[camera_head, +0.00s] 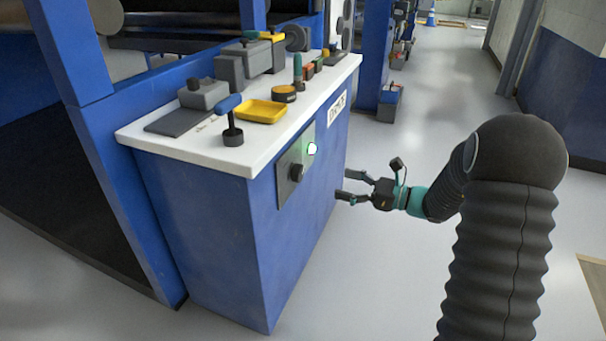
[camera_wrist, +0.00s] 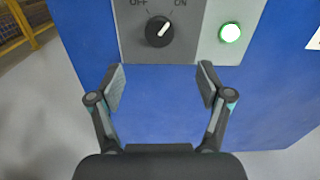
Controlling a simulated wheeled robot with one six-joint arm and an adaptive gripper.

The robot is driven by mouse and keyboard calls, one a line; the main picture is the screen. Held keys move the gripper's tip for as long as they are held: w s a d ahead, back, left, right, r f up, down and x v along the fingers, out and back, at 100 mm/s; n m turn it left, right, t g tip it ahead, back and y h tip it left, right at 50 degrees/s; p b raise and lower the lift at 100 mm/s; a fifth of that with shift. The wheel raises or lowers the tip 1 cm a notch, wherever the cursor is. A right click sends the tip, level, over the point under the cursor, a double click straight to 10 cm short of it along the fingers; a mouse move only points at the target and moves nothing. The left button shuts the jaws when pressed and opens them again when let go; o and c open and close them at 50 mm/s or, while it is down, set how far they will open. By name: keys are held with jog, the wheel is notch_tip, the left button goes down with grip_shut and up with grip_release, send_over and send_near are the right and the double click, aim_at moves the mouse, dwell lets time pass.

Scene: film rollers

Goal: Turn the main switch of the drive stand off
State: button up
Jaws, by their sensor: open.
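The main switch (camera_wrist: 159,31) is a black round knob on a grey plate (camera_wrist: 130,45), marked OFF at upper left and ON at upper right. Its white pointer line leans up and right, toward ON. A green lamp (camera_wrist: 229,32) glows to its right. In the head view the knob (camera_head: 296,172) and the lit lamp (camera_head: 312,149) are on the side of the blue drive stand (camera_head: 235,220). My gripper (camera_wrist: 160,82) is open and empty, with the knob beyond its fingertips and apart from them. In the head view my gripper (camera_head: 352,186) is to the right of the plate.
The stand's white top (camera_head: 190,150) holds a yellow tray (camera_head: 261,111), a blue-handled tool (camera_head: 232,120), a tape roll (camera_head: 284,94) and grey devices (camera_head: 204,93). A white label (camera_head: 337,108) is on the stand.

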aim_at(302, 174)
jog(key=x, duration=1.2)
jog(key=c, duration=1.2)
